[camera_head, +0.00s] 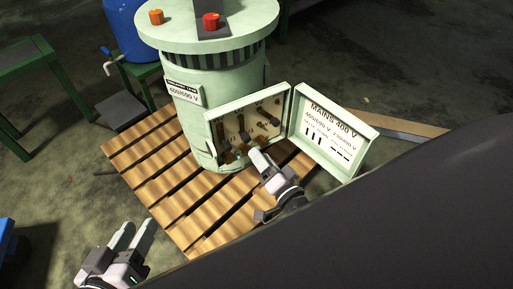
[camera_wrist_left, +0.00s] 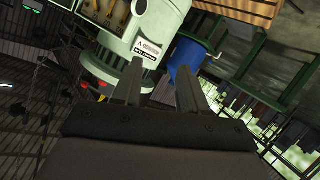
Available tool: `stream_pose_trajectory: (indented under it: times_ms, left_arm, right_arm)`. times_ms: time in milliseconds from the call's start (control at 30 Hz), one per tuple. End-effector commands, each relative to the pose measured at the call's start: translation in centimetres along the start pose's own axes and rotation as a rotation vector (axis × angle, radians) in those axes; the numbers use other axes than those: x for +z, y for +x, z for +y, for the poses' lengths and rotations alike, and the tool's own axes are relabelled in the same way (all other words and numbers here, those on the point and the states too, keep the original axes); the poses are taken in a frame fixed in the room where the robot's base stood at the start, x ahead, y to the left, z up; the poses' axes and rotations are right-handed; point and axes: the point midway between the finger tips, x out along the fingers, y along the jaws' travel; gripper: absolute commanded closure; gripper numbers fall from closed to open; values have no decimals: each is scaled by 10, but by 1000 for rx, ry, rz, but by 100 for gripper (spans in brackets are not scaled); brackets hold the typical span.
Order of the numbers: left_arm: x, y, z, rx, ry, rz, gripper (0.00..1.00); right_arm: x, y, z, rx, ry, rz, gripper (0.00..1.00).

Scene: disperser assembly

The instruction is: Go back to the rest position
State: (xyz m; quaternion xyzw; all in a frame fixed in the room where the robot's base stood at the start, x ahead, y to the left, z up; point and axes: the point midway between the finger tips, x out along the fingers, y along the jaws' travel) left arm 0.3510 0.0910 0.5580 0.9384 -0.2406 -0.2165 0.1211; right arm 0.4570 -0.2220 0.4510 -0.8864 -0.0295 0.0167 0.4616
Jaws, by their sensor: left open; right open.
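The pale green disperser motor (camera_head: 210,110) stands upright on a slatted wooden pallet (camera_head: 165,185). Its terminal box (camera_head: 248,120) is open, with terminals inside and the lid (camera_head: 335,130) swung out to the right. My right gripper (camera_head: 257,160) is at the lower edge of the open box, close to the terminals; I cannot tell whether it touches them. It is open. My left gripper (camera_head: 132,236) is at the lower left, apart from the motor and over the floor, open and empty. In the left wrist view its two fingers (camera_wrist_left: 160,85) are spread, with the motor (camera_wrist_left: 140,35) beyond them.
A blue barrel (camera_head: 130,30) with a tap stands on a green stand at the upper left. A green table frame (camera_head: 40,60) is at the far left, and a blue object (camera_head: 6,240) at the left edge. The floor around my left gripper is clear.

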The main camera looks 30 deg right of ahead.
Motion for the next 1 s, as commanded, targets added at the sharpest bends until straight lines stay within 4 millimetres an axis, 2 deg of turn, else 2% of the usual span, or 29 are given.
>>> stream_pose_trajectory:
  times_ms: [100, 667, 767, 1000]
  left_arm:
    - [-2, 0, -1, -5, 7, 2, 58]
    - [-1, -5, -4, -16, 13, -8, 58]
    - [-9, -10, -4, -34, 17, -17, 58]
    - [-33, -35, -14, -131, 47, -69, 58]
  right_arm:
    - [0, -5, -1, -1, 0, 0, 49]
    - [-3, -5, -4, -1, 0, 1, 49]
    - [-12, -5, -18, -1, 0, 1, 49]
    - [-50, -5, -72, -1, 0, 1, 49]
